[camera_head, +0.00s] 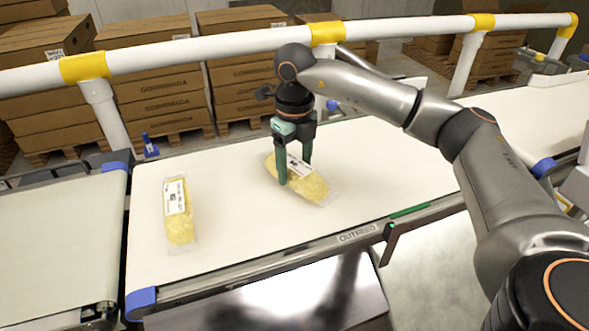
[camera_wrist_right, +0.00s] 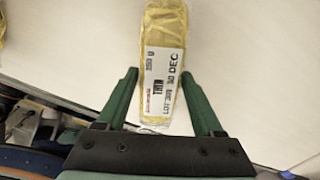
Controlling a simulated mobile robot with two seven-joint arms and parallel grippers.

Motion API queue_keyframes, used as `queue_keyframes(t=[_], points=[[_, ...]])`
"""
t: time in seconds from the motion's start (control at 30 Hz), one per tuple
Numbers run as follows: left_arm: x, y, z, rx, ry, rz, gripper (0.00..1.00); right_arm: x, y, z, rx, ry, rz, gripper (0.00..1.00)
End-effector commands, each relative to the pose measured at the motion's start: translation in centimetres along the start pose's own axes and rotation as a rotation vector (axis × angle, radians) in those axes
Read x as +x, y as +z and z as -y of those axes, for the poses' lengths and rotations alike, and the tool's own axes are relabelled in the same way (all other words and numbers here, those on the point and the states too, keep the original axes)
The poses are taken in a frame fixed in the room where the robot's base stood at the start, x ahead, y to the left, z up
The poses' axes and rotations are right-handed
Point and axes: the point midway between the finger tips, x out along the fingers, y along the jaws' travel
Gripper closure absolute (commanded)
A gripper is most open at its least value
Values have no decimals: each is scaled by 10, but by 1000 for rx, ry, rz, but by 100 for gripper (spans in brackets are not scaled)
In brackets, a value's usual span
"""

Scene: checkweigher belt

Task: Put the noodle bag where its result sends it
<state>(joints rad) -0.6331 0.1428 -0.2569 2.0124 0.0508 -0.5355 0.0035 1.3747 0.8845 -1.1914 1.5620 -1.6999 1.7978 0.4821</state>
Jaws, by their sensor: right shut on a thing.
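A clear noodle bag (camera_head: 305,188) with yellow contents and a white printed label lies at a slant on the white belt (camera_head: 225,215). My right gripper (camera_head: 296,180) reaches down from above and is shut on this bag, with one green finger on each side. In the right wrist view, the bag (camera_wrist_right: 164,30) shows between the fingertips (camera_wrist_right: 160,72), its label facing up; "30 DEC" seems readable. A second, similar noodle bag (camera_head: 179,225) lies apart on the belt to the left. My left gripper is not in view.
The front rail carries an "OUTFEED" sign (camera_head: 357,236). A separate belt (camera_head: 55,235) lies at the left across a gap. A white guard rail with yellow joints (camera_head: 83,67) runs behind the belt, with stacked cartons (camera_head: 160,98) beyond. The belt between the two bags is clear.

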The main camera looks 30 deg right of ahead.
Motion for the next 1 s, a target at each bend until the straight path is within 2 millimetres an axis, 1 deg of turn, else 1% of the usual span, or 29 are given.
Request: queue_keyframes(t=[0.03, 0.1, 0.37, 0.47, 0.5, 0.73, 1.0], points=[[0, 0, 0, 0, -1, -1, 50, 6, 0, 0, 0, 1, 2, 100], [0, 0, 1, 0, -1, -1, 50, 9, 0, 0, 0, 1, 3, 100], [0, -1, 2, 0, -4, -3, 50, 10, 0, 0, 0, 1, 4, 100], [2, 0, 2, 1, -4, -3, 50, 13, 0, 0, 0, 1, 3, 100], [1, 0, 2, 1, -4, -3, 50, 13, 0, 0, 0, 1, 2, 28], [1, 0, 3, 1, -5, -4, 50, 12, 0, 0, 0, 1, 2, 2], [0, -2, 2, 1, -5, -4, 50, 11, 0, 0, 0, 1, 3, 1]])
